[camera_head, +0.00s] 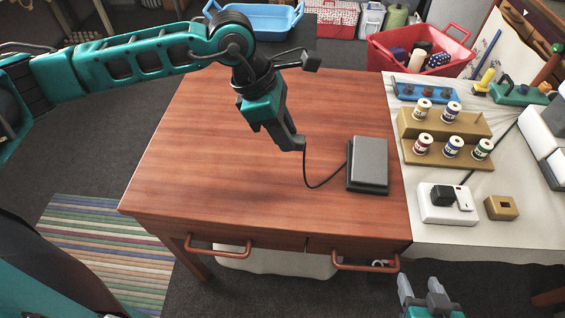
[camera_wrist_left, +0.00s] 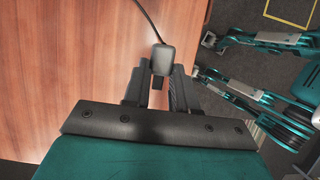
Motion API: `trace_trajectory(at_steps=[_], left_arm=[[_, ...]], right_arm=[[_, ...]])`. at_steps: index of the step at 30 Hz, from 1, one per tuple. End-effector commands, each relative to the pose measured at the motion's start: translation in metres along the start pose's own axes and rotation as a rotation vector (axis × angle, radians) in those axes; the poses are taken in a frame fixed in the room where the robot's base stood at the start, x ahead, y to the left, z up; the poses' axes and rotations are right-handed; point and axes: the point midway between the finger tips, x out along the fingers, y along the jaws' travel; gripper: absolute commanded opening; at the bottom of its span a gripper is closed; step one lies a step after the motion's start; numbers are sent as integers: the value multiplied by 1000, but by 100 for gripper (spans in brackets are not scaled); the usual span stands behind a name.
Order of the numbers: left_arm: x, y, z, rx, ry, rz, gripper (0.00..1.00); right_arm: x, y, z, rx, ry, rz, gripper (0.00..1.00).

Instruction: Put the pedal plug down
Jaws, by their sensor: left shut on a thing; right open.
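The dark pedal (camera_head: 367,163) lies flat on the right part of the brown wooden table (camera_head: 230,140). Its thin black cord loops left across the table and up to my left gripper (camera_head: 296,143). My left gripper is shut on the pedal plug (camera_wrist_left: 162,54), a small dark block between the fingertips with the cord leaving its far end. In the head view the fingers mostly hide the plug. I cannot tell whether it touches the tabletop. My right gripper (camera_head: 424,292) is open and empty, below the table's front edge.
A white-covered table at right holds a white socket block (camera_head: 432,212) with a black plug, a tan block (camera_head: 501,207) and a stepped rack (camera_head: 448,157) of several thread spools. A red basket (camera_head: 385,56) stands behind. The brown table's left and middle are clear.

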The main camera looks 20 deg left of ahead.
Motion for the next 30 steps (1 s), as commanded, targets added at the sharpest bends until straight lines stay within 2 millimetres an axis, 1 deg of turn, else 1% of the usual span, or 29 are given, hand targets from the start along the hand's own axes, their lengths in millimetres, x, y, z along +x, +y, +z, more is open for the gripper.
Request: trace_trajectory(at_steps=[1,3,6,10,13,20,26,30], left_arm=[[14,-2,-6,0,3,-5,0],[32,-1,-14,-1,3,-5,0],[57,-1,-24,0,3,-5,0],[84,-1,-34,2,2,-3,0],[96,0,-40,1,1,-2,0],[112,0,-46,3,1,-2,0],[139,0,-57,2,1,-3,0],[142,0,-58,4,0,0,0]], right_arm=[[0,0,0,0,0,0,56],[0,0,1,0,0,0,56],[1,0,1,0,0,0,56],[2,0,2,0,0,0,56],[2,0,3,0,0,0,56],[2,0,4,0,0,0,56],[4,0,6,0,0,-1,56],[4,0,6,0,0,-1,56]])
